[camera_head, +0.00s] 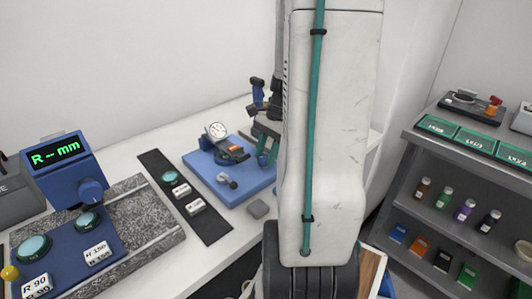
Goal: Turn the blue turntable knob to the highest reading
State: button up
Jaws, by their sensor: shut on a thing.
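My gripper (267,156) shows beside my pale arm, pointing down at the right back part of a blue base plate (236,190). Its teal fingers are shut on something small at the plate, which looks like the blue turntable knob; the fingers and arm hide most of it. A round white dial gauge (217,130) stands on the same plate, left of my gripper. Its needle is too small to read. A dark and orange part (235,153) sits beside the gauge.
A blue display unit (67,158) reading "R--mm" has a blue knob (92,192) in front. A speckled stone slab (145,207) and a dark strip (157,166) with discs and labels lie left. Grey shelves (455,222) stand right.

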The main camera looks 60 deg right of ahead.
jog(key=shift+n, duration=0.3)
jog(key=n+g, duration=0.1)
jog(key=n, duration=0.1)
jog(key=n+g, duration=0.1)
jog(key=n, duration=0.2)
jog(key=shift+w+n, duration=0.2)
jog(key=shift+n, duration=0.1)
jog(key=n+g, duration=0.1)
jog(key=n, duration=0.2)
jog(key=n+g+h, duration=0.1)
jog(key=n, duration=0.2)
jog(key=shift+w+h, duration=0.15)
jog(key=shift+h, duration=0.15)
jog(key=shift+n, duration=0.4)
jog(key=o, duration=1)
jog(key=shift+c, duration=0.2)
jog(key=shift+a+g, duration=0.1)
jog(key=shift+g, duration=0.2)
